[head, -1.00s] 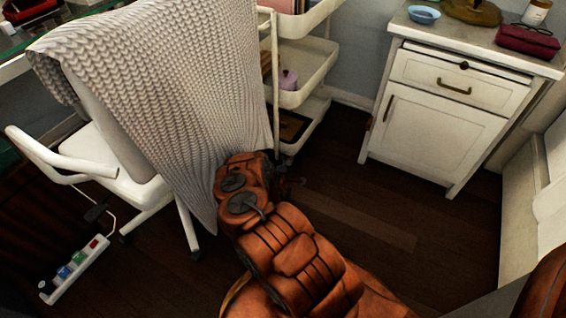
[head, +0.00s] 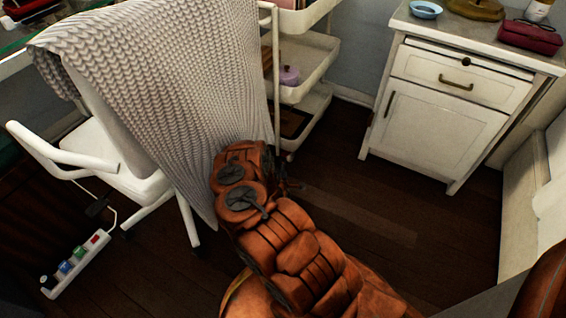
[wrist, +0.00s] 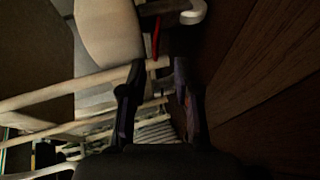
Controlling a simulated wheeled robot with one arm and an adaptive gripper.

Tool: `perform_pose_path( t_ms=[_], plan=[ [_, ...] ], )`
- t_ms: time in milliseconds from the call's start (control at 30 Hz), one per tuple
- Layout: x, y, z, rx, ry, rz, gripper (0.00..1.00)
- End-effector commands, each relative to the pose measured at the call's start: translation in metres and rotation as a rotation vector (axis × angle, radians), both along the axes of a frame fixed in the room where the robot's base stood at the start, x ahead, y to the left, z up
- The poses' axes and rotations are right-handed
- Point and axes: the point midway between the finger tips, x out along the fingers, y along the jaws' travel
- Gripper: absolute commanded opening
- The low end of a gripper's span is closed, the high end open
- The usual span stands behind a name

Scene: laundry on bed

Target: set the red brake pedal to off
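A thin red piece (wrist: 155,38), which looks like the brake pedal, hangs beside a pale curved part (wrist: 193,12) at the top of the wrist view. I cannot tell whether it is set on or off. My gripper (wrist: 157,95) is open, with its two dark fingers apart and nothing seen between them. The red piece lies beyond the fingertips, roughly in line with the gap. In the head view the pedal is not visible, and my orange arm and the draped blanket hide much of the area around the gripper.
A white chair (head: 150,188) carries a grey knitted blanket (head: 165,85). A white tiered cart (head: 312,65) stands behind it. A white cabinet (head: 440,120) is at right. A power strip (head: 75,262) lies at lower left. Dark floor (head: 400,215) is clear between cart and cabinet.

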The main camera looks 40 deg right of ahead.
Motion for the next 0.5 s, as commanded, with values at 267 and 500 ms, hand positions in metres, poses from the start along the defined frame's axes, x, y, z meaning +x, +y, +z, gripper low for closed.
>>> perform_pose_path(
  t_ms=[267,500],
  plan=[
    [-0.01,0.013,0.005,-0.001,-0.001,0.002,0.31],
    [-0.012,0.015,0.005,-0.001,-0.001,0.001,0.31]
  ],
)
